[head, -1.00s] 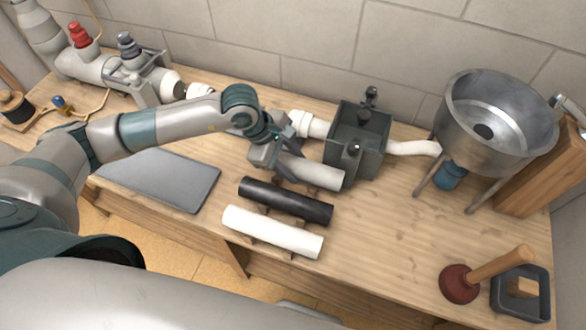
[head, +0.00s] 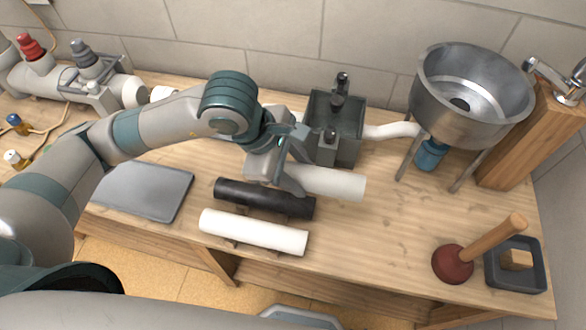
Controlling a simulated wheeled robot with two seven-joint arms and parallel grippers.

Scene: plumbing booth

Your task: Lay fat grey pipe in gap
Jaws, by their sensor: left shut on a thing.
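My left gripper (head: 285,178) is shut on the fat light grey pipe (head: 335,183). The pipe points to the right, its free end in front of the dark grey box (head: 335,125). It appears to be above the bench, but its height is hard to tell. The gripper hides the pipe's left end. Behind my left arm, the wall-side pipe line has a break between a white stub (head: 162,93) on the left and the box's white inlet on the right. My arm hides most of this gap and the inlet. My right gripper is out of view.
A black pipe (head: 265,198) and a white pipe (head: 253,232) lie on holders in front. A grey mat (head: 145,190) is at left. The steel sink (head: 470,95), plunger (head: 480,250) and small dark tray (head: 515,265) are at right. The bench's centre right is clear.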

